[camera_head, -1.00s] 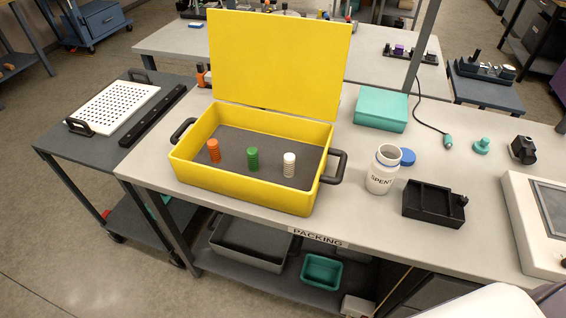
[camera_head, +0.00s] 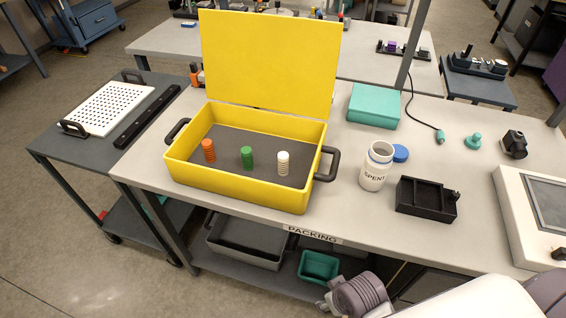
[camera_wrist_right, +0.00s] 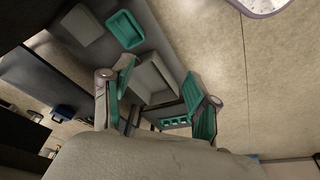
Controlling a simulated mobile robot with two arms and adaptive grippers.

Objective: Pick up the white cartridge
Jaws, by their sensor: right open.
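The white cartridge (camera_head: 283,163) is a ribbed, upright cylinder on the dark floor of the open yellow case (camera_head: 240,193), on the right of its row. A green cartridge (camera_head: 247,158) stands in the middle and an orange one (camera_head: 208,151) on the left. My right arm shows at the bottom right of the head view, below the table's front edge and well away from the case. In the right wrist view my right gripper (camera_wrist_right: 160,78) has its teal-padded fingers spread, with nothing between them. The cartridges do not show in that view. My left gripper is out of view.
The case's lid (camera_head: 270,62) stands up behind it, and a black handle (camera_head: 328,164) juts out on its right. Right of it are a white SPENT bottle (camera_head: 374,170), a black tray (camera_head: 427,202) and a teal box (camera_head: 374,106).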

